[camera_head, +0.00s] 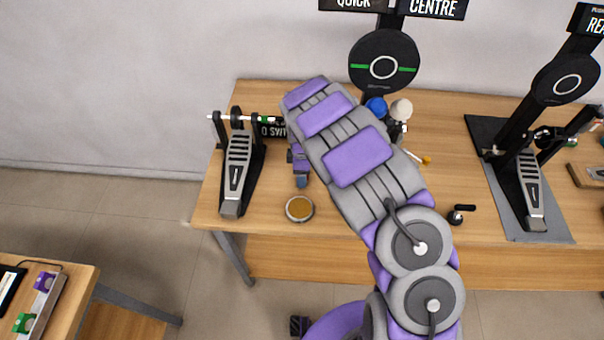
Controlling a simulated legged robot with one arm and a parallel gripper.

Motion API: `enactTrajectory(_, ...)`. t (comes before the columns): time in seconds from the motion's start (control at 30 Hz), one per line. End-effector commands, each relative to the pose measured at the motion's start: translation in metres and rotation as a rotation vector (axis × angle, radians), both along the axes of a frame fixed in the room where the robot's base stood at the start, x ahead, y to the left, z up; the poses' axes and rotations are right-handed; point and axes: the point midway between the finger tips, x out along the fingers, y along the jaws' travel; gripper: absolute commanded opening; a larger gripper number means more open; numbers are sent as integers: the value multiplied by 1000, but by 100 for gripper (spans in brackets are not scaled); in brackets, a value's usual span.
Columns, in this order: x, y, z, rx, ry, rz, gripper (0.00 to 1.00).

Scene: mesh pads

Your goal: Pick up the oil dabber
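A small stick with a yellow tip (426,160) lies on the wooden table just right of my arm; its other end runs behind the arm. It may be the oil dabber, but I cannot tell for sure. My arm reaches from the bottom right up and left over the table and hides part of it. A purple and dark part below the arm's far end looks like my gripper (300,175). It is mostly covered by the arm, so its fingers are unclear. A round tin with an amber top (299,209) sits below it, apart from it.
A drum pedal (235,175) stands left on the table (390,225), another (530,190) on a dark mat at right. A round pad (384,67) stands at the back. Blue (376,106) and white (401,109) balls sit beside my arm. A small black-handled item (460,214) lies front right.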

Motion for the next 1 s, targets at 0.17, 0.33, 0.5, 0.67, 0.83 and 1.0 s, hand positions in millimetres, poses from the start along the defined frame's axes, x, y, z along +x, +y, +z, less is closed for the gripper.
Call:
enactTrajectory(0.17, 0, 0, 1, 0, 0, 1, 58)
enactTrajectory(0.33, 0, 0, 1, 0, 1, 1, 42)
enactTrajectory(0.5, 0, 0, 1, 0, 1, 1, 26)
enactTrajectory(0.67, 0, 0, 1, 0, 1, 1, 10)
enactTrajectory(0.83, 0, 0, 1, 0, 1, 1, 5)
enactTrajectory(1.0, 0, 0, 2, 0, 1, 1, 5)
